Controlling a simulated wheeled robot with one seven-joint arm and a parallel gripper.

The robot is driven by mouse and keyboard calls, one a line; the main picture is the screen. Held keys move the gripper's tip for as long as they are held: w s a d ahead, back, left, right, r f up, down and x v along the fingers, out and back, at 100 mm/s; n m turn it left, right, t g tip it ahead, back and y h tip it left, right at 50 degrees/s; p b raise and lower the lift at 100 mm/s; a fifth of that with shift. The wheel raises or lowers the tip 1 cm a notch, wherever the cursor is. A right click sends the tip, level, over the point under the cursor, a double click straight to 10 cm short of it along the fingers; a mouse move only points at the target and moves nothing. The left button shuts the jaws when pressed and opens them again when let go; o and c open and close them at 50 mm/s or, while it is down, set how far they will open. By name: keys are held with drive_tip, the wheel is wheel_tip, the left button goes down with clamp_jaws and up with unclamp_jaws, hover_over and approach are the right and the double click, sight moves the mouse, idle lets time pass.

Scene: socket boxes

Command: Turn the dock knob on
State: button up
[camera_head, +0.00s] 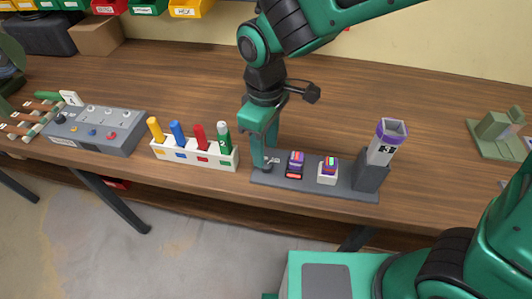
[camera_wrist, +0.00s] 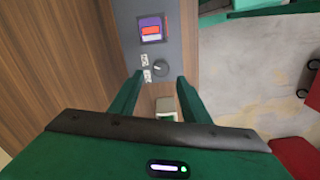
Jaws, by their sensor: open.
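The dock (camera_head: 340,190) is a long dark grey base near the front edge of the table. Its knob (camera_wrist: 160,68) is small, dark and round, beside two small white labels (camera_wrist: 145,60) whose text I cannot read. My gripper (camera_head: 265,163) points down over the left end of the dock. In the wrist view my gripper (camera_wrist: 160,77) is open, with one finger on either side of the knob. I cannot tell whether the fingers touch it. In the head view the gripper mostly hides the knob.
The dock bears a purple and orange block (camera_head: 295,160), a white holder with a similar block (camera_head: 328,168) and a tall grey and purple socket (camera_head: 388,142). A white rack with coloured pegs (camera_head: 190,155) and a grey panel (camera_head: 95,130) stand left.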

wheel_tip(320, 180, up, 6)
idle(0.4)
drive_tip(key=w+d+r+m+t, duration=0.15)
drive_tip(key=d+m, duration=0.55)
drive_tip(key=d, duration=0.9)
drive_tip(key=w+d+m+t, duration=0.3)
drive_tip(key=d+m, duration=0.3)
drive_tip(key=d, duration=1.1)
drive_tip(key=s+d+f+m+g, duration=0.1)
drive_tip(key=s+d+m+g, duration=0.1)
drive_tip(key=s+d, duration=0.3)
drive_tip(key=s+d+m+g, duration=0.2)
drive_tip(key=s+d+m, duration=0.2)
drive_tip(key=s, duration=0.7)
drive_tip(key=shift+s+d+f+m+g, duration=0.3)
drive_tip(key=shift+s+d+f+g, duration=0.1)
drive_tip(key=shift+d, duration=0.45)
